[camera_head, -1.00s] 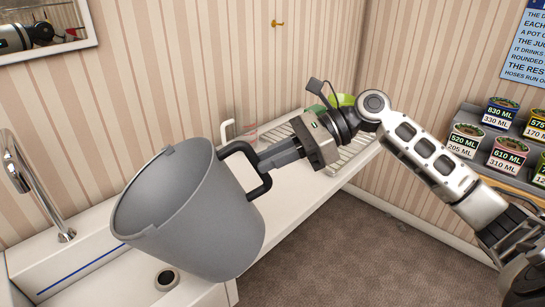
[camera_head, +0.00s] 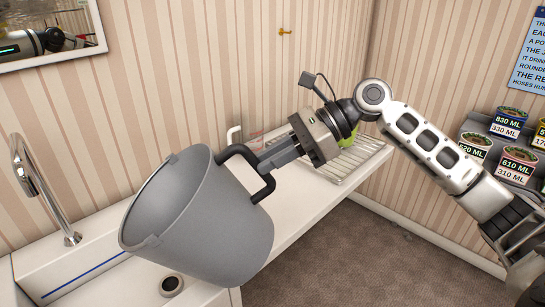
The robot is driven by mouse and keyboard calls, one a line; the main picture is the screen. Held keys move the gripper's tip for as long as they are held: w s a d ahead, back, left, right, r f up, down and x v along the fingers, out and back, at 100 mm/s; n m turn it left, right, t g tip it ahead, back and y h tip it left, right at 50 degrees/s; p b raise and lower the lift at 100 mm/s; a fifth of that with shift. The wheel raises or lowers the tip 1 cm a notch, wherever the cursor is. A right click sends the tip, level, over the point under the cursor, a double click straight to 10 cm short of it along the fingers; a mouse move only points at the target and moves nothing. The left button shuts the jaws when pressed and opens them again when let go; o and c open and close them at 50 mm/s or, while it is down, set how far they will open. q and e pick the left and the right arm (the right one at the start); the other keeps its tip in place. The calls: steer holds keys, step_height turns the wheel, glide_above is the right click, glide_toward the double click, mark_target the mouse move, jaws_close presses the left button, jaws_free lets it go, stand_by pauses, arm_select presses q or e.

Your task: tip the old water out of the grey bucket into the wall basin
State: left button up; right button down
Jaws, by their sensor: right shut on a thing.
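The grey bucket (camera_head: 205,225) hangs over the white wall basin (camera_head: 95,272), tilted with its mouth toward the left. Its inside is hidden from this angle, and no water shows. My right gripper (camera_head: 268,163) is shut on the black handle (camera_head: 264,187) at the bucket's right side. A blue line (camera_head: 85,275) runs along the basin's inner wall. My left gripper is not in view.
A chrome tap (camera_head: 38,185) rises at the left, apart from the bucket. A white counter (camera_head: 300,207) with a ribbed drainer (camera_head: 357,160) and a green item (camera_head: 348,138) lies behind my right arm. Labelled tins (camera_head: 516,162) stand on a shelf at the right.

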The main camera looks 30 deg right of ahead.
mark_target(238, 140)
steer(key=shift+r, duration=0.25)
steer(key=shift+w+a+r+g+h, duration=0.3)
steer(key=shift+w+a+r+h, duration=0.05)
steer(key=shift+a+r+h, duration=0.35)
steer(key=shift+w+a+r, duration=0.1)
steer(key=shift+a+r, duration=0.1)
steer(key=shift+a, duration=0.15)
steer(key=shift+w+a+r+h, duration=0.2)
steer(key=shift+a+r+h, duration=0.1)
steer(key=shift+a+h, duration=0.25)
steer(key=shift+a, duration=0.1)
steer(key=shift+w+a+r+g+h, duration=0.2)
steer(key=shift+a+h, duration=0.1)
steer(key=shift+a, duration=0.25)
steer(key=shift+w+a+r+g+h, duration=0.15)
steer(key=shift+w+a+g+h, duration=0.1)
steer(key=shift+a, duration=0.25)
